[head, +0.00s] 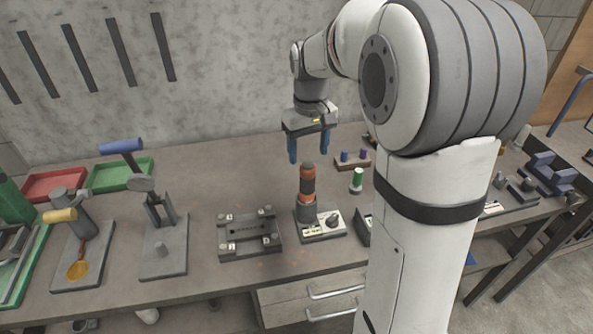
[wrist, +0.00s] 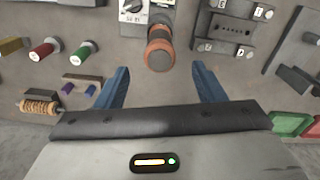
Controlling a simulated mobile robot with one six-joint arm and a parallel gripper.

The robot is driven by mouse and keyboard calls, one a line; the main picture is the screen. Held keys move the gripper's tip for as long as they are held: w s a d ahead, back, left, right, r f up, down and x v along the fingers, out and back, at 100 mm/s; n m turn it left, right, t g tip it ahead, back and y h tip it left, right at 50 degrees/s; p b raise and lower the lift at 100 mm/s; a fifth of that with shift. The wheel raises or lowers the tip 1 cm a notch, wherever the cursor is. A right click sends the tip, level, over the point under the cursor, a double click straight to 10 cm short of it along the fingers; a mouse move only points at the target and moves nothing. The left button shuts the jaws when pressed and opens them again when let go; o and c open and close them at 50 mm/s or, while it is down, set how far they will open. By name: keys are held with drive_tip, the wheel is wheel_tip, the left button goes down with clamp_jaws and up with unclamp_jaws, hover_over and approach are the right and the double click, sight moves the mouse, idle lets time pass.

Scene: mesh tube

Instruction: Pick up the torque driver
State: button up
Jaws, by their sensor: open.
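The torque driver (head: 307,188) has an orange and dark grip and appears to stand upright at a grey base with a dial and white labels (head: 322,224). It also shows in the wrist view (wrist: 159,48), at the top between the fingers. My gripper (head: 308,148) is open, with blue fingers pointing down, above and slightly behind the driver's top. In the wrist view my gripper (wrist: 160,85) has its two fingers wide apart with nothing between the tips. The driver's lower end is hidden in the wrist view.
A grey fixture plate (head: 249,234) stands left of the driver. Lever tools (head: 163,245) and red (head: 55,184) and green (head: 121,174) trays are farther left.

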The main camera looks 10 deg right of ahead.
sight(308, 165)
drive_tip(key=shift+w+f, duration=0.2)
drive_tip(key=shift+f, duration=0.05)
wheel_tip(308, 165, down, 7)
drive_tip(key=shift+s+f+p, duration=0.1)
drive_tip(key=shift+f+p, duration=0.1)
drive_tip(key=shift+p, duration=0.7)
drive_tip(key=c, duration=1.1)
drive_tip(key=shift+r, duration=0.1)
drive_tip(key=shift+c, duration=0.7)
drive_tip(key=shift+r, duration=0.1)
